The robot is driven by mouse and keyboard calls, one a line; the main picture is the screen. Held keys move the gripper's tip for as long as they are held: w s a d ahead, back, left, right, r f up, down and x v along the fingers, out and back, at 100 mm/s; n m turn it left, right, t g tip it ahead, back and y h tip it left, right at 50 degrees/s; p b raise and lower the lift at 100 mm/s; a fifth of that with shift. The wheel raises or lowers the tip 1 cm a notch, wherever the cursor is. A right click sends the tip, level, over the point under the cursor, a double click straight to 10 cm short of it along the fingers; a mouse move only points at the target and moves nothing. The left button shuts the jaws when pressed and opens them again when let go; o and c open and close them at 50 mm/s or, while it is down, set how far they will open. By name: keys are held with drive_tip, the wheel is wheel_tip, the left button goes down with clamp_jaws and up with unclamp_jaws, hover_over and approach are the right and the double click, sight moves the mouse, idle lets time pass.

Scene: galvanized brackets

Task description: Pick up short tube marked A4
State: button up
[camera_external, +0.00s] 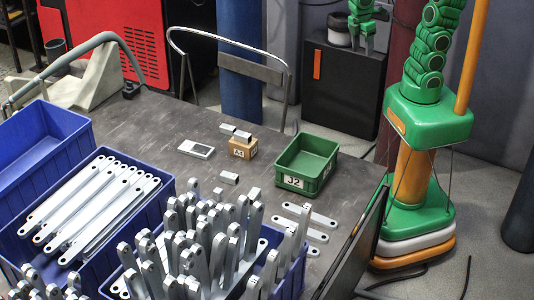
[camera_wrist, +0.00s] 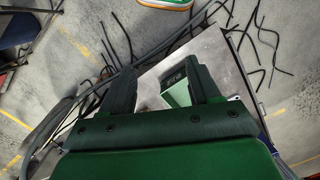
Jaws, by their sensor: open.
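A small tan block (camera_external: 243,149) with a white label that seems to read A4 stands on the grey table. A short silver tube (camera_external: 242,135) lies on top of it, and the tube's own marking is too small to read. Similar short silver pieces lie nearby, one behind it (camera_external: 227,129) and one in front (camera_external: 230,178). My gripper (camera_external: 362,45) is high at the back right, away from the table pieces. In the wrist view my gripper (camera_wrist: 157,72) is open, with nothing between its fingers. The tan block cannot be made out clearly there.
A green bin (camera_external: 307,163) labelled J2 stands right of the tan block; a green bin (camera_wrist: 178,90) also shows in the wrist view. Flat brackets (camera_external: 305,222) lie in front. A pale device (camera_external: 196,149) lies left.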

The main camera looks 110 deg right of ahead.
drive_tip(key=w+f+n, duration=0.2)
drive_tip(key=w+n, duration=0.5)
drive_tip(key=w, duration=1.2)
drive_tip(key=n+t, duration=0.2)
drive_tip(key=n, duration=1.5)
hover_over(229, 175)
drive_tip(key=f, duration=2.7)
drive_tip(key=shift+s+a+f, duration=0.15)
drive_tip(key=shift+s+f, duration=0.05)
drive_tip(key=shift+f, duration=0.1)
drive_tip(key=shift+w+a+f+n, duration=0.1)
drive_tip(key=shift+a+f+n, duration=0.05)
drive_tip(key=shift+f+n, duration=0.2)
drive_tip(key=shift+d+f, duration=0.15)
drive_tip(key=shift+f, duration=1.75)
drive_tip(key=shift+d+f, duration=0.1)
drive_tip(key=shift+f, duration=1.8)
clamp_jaws()
